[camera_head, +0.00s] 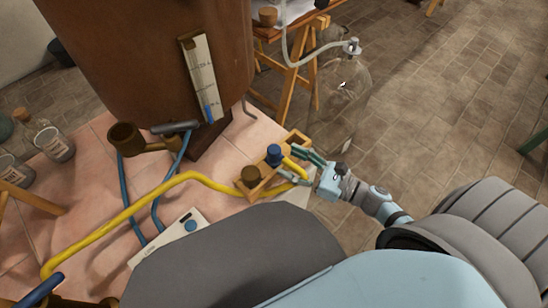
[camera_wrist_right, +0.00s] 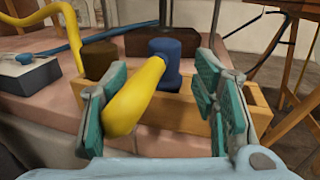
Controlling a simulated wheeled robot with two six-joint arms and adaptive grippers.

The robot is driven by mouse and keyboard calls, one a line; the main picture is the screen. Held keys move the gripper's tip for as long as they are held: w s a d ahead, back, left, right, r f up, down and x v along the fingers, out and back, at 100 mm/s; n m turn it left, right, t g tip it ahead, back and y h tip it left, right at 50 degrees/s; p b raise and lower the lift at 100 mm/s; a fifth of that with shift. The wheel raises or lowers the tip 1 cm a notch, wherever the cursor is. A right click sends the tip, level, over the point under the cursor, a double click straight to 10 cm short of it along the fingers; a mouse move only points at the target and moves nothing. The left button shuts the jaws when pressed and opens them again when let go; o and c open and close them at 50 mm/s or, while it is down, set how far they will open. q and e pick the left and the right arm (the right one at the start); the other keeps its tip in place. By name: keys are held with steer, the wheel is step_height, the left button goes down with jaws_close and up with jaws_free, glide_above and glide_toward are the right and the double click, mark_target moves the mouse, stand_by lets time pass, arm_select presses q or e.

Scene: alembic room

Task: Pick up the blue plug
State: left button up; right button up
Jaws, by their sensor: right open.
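The blue plug (camera_head: 273,154) stands upright in a wooden rack (camera_head: 258,190) at the table's corner. It also shows in the right wrist view (camera_wrist_right: 167,68), straight ahead between my fingers, its lower left hidden by a yellow tube (camera_wrist_right: 130,100). My right gripper (camera_head: 300,164) is open just right of the rack. Its teal-padded fingers (camera_wrist_right: 162,85) stand either side of the yellow tube's end, with the plug beyond, and I see no grip on anything. My left gripper is not in view.
A brown plug (camera_head: 251,175) stands in the rack beside the blue one. A long yellow tube (camera_head: 130,210) crosses the pink tiled table. A large brown vessel (camera_head: 140,60) rises behind.

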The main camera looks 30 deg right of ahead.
mark_target(280, 155)
steer(key=x, duration=0.6)
steer(key=shift+d, duration=0.2)
jaws_close()
steer(key=shift+r, duration=0.1)
step_height(280, 155, up, 20)
steer(key=p, duration=1)
